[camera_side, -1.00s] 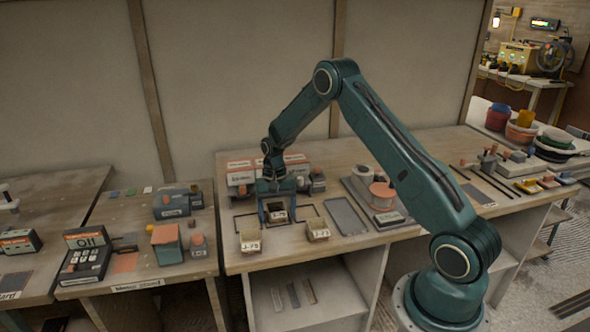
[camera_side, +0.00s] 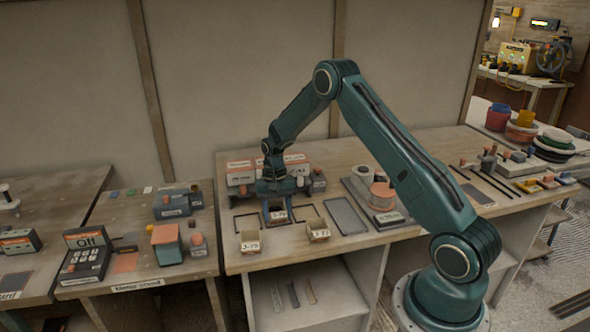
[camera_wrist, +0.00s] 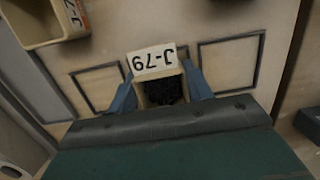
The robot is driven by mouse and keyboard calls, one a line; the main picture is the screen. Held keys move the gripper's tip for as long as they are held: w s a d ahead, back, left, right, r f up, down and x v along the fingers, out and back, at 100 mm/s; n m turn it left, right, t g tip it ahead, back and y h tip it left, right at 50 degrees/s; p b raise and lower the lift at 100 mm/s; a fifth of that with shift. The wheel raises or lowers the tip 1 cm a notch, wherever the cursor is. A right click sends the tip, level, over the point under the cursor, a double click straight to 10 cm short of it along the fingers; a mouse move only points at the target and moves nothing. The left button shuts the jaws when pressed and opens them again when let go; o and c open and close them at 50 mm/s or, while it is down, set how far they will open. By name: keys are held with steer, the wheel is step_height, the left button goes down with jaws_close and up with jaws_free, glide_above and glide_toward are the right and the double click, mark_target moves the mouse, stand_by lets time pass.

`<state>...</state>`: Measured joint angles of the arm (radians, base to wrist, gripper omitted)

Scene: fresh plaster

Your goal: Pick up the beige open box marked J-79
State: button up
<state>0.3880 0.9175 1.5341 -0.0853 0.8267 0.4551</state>
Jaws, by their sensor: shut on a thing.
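The beige open box marked J-79 (camera_wrist: 152,60) shows in the wrist view, its label upside down and its inside dark. My gripper (camera_wrist: 161,92) has its blue fingers against the box's two sides, shut on it. In the side view my gripper (camera_side: 277,213) points down at the worktable with the small box (camera_side: 278,215) between its fingers. Whether the box touches the table is hard to tell.
Two similar beige boxes stand at the table's front edge, one left (camera_side: 250,242) and one right (camera_side: 318,231). Dark outlines mark the table on both sides of my gripper. Orange-and-white labelled bins (camera_side: 240,172) stand close behind. A grey tray (camera_side: 345,216) lies to the right.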

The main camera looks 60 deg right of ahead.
steer(key=shift+r, duration=0.15)
step_height(320, 180, up, 20)
stand_by(0.7)
stand_by(0.5)
